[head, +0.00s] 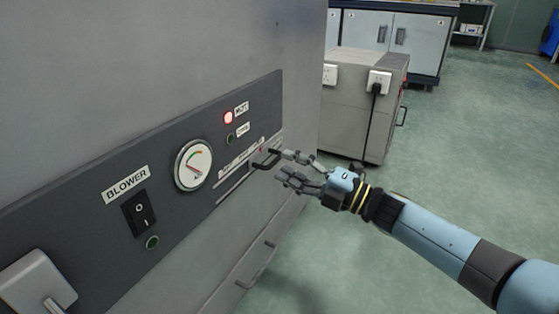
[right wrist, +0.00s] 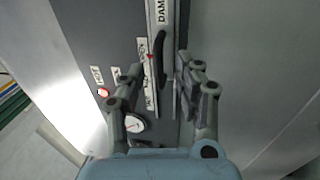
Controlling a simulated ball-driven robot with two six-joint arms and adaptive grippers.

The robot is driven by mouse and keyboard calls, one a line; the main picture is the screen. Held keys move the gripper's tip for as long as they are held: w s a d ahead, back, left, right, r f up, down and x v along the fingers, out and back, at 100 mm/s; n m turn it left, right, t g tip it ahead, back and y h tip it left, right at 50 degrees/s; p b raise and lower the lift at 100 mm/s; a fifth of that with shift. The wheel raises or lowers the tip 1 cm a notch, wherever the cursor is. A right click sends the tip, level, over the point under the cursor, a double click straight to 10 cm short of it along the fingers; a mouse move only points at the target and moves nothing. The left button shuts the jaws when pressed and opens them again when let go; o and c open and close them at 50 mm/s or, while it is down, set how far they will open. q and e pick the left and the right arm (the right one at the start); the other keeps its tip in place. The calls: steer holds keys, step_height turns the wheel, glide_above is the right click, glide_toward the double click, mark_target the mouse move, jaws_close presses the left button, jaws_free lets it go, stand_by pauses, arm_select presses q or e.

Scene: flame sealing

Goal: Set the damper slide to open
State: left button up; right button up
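The damper slide's black handle (head: 266,159) sticks out from the right part of the dark control panel (head: 80,215), at its slot with a label strip. In the right wrist view the curved black handle (right wrist: 160,58) stands by the slot, near a small red mark on the scale. The strip's smaller words are too small to read. My right gripper (head: 281,167) is open, with its fingertips close to the handle. In the right wrist view its fingers (right wrist: 160,68) are spread on either side of the handle; contact cannot be told. My left gripper is out of view.
A red lamp (head: 228,118) is lit above a dark one. A round gauge (head: 194,165), the BLOWER rocker switch (head: 139,213) and a grey block (head: 35,284) sit further left. A grey cabinet (head: 355,110) with sockets stands behind. Open floor lies right.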

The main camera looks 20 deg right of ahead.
steer(key=v, duration=0.8)
steer(key=shift+s+d, duration=0.25)
